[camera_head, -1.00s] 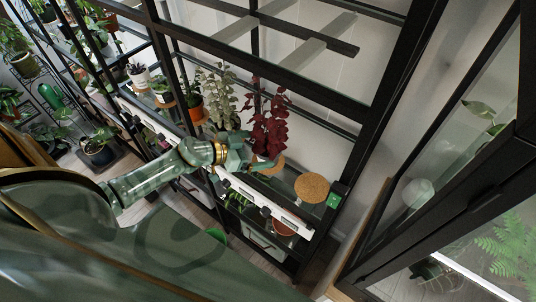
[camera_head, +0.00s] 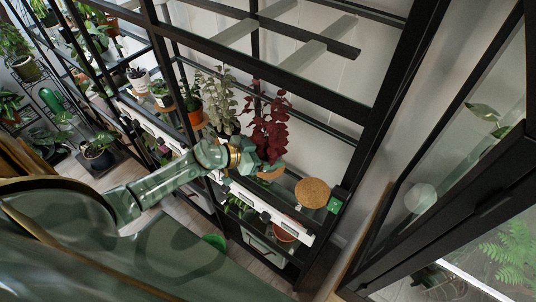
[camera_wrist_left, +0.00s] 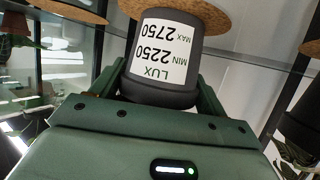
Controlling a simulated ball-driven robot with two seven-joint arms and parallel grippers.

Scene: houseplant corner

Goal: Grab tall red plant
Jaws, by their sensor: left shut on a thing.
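The tall red plant (camera_head: 270,128) has dark red leaves and stands upright on the shelf. Its dark grey pot (camera_wrist_left: 160,85), with a white lux label, shows upside down in the left wrist view. A cork disc (camera_wrist_left: 180,12) is at the pot's base. My left gripper (camera_wrist_left: 163,76) is shut on the pot, one finger on each side. In the head view my left gripper (camera_head: 272,167) is at the plant's foot and hides most of the pot. My right gripper is not in view.
An empty cork mat (camera_head: 312,193) lies right of the plant, beside a green tag (camera_head: 334,204). A grey-green leafy plant (camera_head: 220,97) stands close on the left. Black shelf posts and a white front rail (camera_head: 262,207) frame the space.

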